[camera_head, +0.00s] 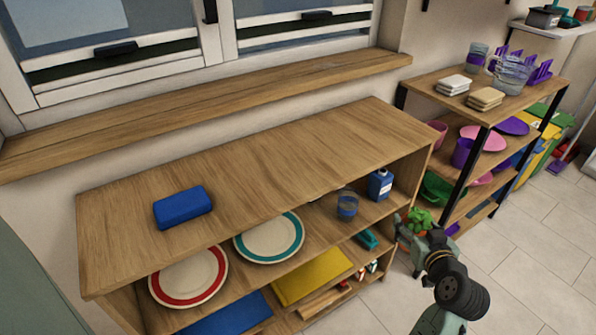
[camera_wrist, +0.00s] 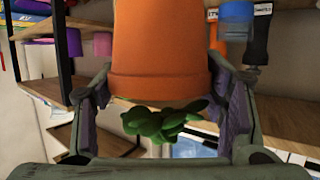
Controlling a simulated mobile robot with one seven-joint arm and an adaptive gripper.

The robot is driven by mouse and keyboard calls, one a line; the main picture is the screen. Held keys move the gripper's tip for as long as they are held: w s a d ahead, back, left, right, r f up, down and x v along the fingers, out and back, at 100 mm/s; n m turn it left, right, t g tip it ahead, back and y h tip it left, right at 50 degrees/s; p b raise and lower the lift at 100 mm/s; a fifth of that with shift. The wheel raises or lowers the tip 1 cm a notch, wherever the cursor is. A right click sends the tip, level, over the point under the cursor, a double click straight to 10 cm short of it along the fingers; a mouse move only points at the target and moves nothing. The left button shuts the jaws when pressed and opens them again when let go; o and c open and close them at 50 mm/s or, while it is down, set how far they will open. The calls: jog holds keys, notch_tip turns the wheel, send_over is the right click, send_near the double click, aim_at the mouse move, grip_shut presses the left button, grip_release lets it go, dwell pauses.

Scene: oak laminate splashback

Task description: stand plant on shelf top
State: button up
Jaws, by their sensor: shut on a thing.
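The plant is a small green-leaved one (camera_head: 421,218) in an orange pot, held at the front right of the wooden shelf unit. In the wrist view the orange pot (camera_wrist: 160,50) fills the upper middle, with the green leaves (camera_wrist: 165,122) below its rim. My gripper (camera_wrist: 165,95) is shut on the pot, one finger on each side. In the head view my gripper (camera_head: 418,238) partly hides the pot. The shelf top (camera_head: 290,160) is higher than the plant and to its left. A blue block (camera_head: 183,207) lies on its left part.
The right and middle of the shelf top are bare. Plates (camera_head: 269,237), a blue bottle (camera_head: 380,184) and a glass (camera_head: 347,204) stand on the level below. A second rack (camera_head: 485,90) with dishes stands close on the right. The window sill (camera_head: 200,110) runs behind.

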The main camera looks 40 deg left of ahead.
jog(key=s+a+r+n+g+y+b, duration=0.1)
jog(key=s+a+r+n+g+y, duration=0.15)
jog(key=a+r, duration=0.45)
jog(key=s+a+r+n+g+y+b, duration=0.1)
jog(key=s+a+r+n+g+y, duration=0.2)
jog(key=r, duration=0.6)
jog(key=s+a+r+n+g+b, duration=0.1)
jog(key=s+a+r+n+g, duration=0.15)
jog(key=s, duration=0.45)
jog(key=s+a+r+n+g+b, duration=0.1)
jog(key=s+a+r, duration=0.3)
jog(key=s, duration=0.2)
jog(key=shift+y, duration=0.25)
jog(key=p+x, duration=0.1)
jog(key=x, duration=0.4)
jog(key=w+r+p+x, duration=0.1)
jog(key=x, duration=0.4)
jog(key=w+p+x, duration=0.1)
jog(key=x, duration=0.5)
jog(key=shift+r, duration=0.15)
jog(key=shift+f, duration=0.25)
jog(key=shift+f, duration=0.15)
jog(key=o, duration=1.4)
jog(key=shift+o, duration=0.2)
